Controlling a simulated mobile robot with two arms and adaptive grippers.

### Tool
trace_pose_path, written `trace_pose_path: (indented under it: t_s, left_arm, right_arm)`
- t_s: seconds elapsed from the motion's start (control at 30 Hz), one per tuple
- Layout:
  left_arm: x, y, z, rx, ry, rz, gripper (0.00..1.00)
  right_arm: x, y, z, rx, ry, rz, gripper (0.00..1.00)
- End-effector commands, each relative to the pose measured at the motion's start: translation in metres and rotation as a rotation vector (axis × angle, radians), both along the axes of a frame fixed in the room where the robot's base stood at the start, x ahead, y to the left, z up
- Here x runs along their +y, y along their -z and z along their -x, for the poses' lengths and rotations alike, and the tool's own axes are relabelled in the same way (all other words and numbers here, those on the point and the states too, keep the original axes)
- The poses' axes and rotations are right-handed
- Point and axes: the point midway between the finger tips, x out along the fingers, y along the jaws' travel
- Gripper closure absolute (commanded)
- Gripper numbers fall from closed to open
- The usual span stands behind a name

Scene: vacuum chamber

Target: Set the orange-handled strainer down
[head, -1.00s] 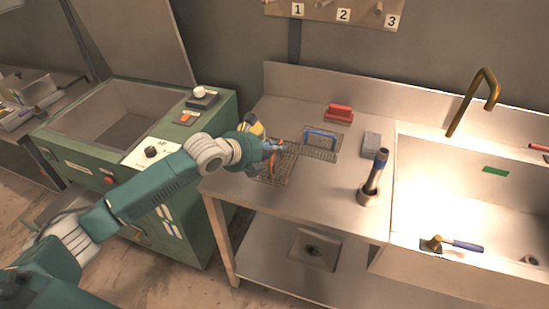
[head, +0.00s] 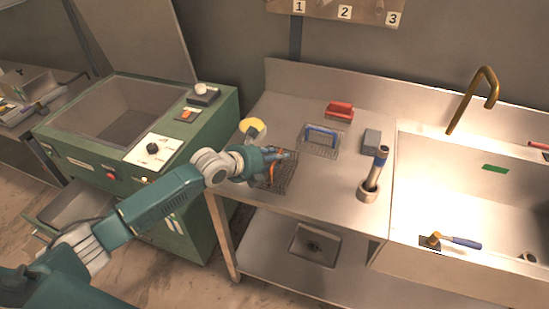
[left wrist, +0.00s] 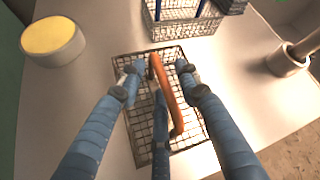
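The orange-handled strainer (head: 281,183) is a wire-mesh basket near the left front of the steel counter, and it appears to rest flat there. Its orange handle (left wrist: 167,88) arches over the mesh (left wrist: 140,121) in the left wrist view. My left gripper (head: 284,156) is over the basket, with fingers spread on both sides of the handle (left wrist: 160,68). Gaps show between the outer fingertips and the handle. A third finger lies close beside the handle; contact there cannot be told. My right gripper is not in view.
A blue-handled basket (head: 321,143) stands just behind. A yellow-topped round container (head: 252,128) is at the left. The counter's front middle is clear.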

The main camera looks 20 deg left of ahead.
Motion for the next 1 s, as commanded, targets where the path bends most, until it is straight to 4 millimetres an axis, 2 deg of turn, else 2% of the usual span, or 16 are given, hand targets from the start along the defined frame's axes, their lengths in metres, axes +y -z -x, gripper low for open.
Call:
trace_pose_path:
  t_s: [0.27, 0.37, 0.73, 1.0]
  left_arm:
    - [0.002, -0.004, 0.003, 0.000, 0.000, -0.001, 0.67]
    - [0.007, -0.009, 0.013, 0.000, 0.000, -0.004, 0.67]
    - [0.032, -0.049, 0.074, 0.001, 0.003, -0.006, 0.67]
    - [0.040, -0.065, 0.093, 0.001, 0.001, -0.001, 0.67]
  right_arm:
    - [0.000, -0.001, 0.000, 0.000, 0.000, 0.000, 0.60]
    - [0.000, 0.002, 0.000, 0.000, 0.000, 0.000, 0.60]
    - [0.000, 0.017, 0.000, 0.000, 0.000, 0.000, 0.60]
    - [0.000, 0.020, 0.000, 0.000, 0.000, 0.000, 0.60]
